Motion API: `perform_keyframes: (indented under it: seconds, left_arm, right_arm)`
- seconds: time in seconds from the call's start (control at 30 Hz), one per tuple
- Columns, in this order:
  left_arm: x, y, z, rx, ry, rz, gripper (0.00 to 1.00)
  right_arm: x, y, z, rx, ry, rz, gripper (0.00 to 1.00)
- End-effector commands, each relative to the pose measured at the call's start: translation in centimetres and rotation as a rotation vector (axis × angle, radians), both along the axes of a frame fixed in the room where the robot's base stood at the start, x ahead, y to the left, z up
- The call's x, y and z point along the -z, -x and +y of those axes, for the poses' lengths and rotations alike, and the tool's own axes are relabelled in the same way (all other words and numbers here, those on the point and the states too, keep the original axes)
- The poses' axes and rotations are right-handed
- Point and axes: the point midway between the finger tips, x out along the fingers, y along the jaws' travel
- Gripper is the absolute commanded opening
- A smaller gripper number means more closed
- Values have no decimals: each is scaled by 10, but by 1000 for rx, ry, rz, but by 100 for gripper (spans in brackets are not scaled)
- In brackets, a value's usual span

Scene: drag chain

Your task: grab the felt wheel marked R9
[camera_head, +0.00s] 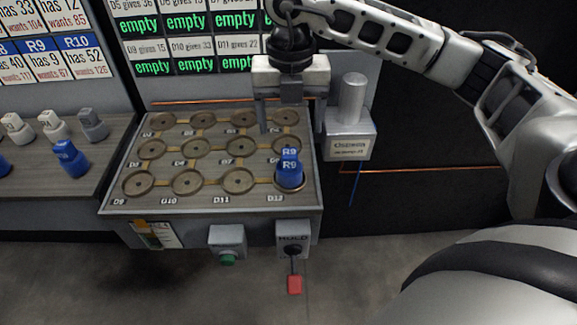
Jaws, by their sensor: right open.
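The blue wheel marked R9 (289,174) stands upright at the round socket labelled D12, at the front right corner of the board (205,202). My right gripper (291,122) points down over the back right of the board, behind the R9 wheel and apart from it. Its two fingers are spread with nothing seen between them. The right finger is partly hard to make out against the board's edge. My left gripper is not in view.
The board's other sockets look empty. A silver post on a block (348,128) stands just right of the board. A HOLD switch box (293,241) and a green-button box (227,243) hang in front. A shelf at left holds white, grey and blue pieces (70,158).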

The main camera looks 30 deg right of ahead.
Motion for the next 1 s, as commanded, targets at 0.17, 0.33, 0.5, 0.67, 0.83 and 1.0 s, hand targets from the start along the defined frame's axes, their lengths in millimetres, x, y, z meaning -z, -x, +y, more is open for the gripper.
perform_keyframes:
  seconds: [0.17, 0.33, 0.5, 0.67, 0.83, 1.0]
  left_arm:
    - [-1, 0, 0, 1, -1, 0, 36]
    - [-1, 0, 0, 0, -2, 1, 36]
    - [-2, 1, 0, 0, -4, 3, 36]
    - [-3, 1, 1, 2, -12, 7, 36]
    - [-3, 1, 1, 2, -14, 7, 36]
    - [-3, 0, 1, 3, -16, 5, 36]
  right_arm:
    - [36, 1, 0, -1, -2, 3, 75]
    - [52, 0, 0, -1, -3, -1, 75]
    - [65, -1, 0, -2, -3, 3, 75]
    - [90, -2, 0, -3, -3, 3, 75]
    - [105, -2, 0, -3, -4, 1, 75]
    - [106, -3, 0, -3, -4, -1, 75]
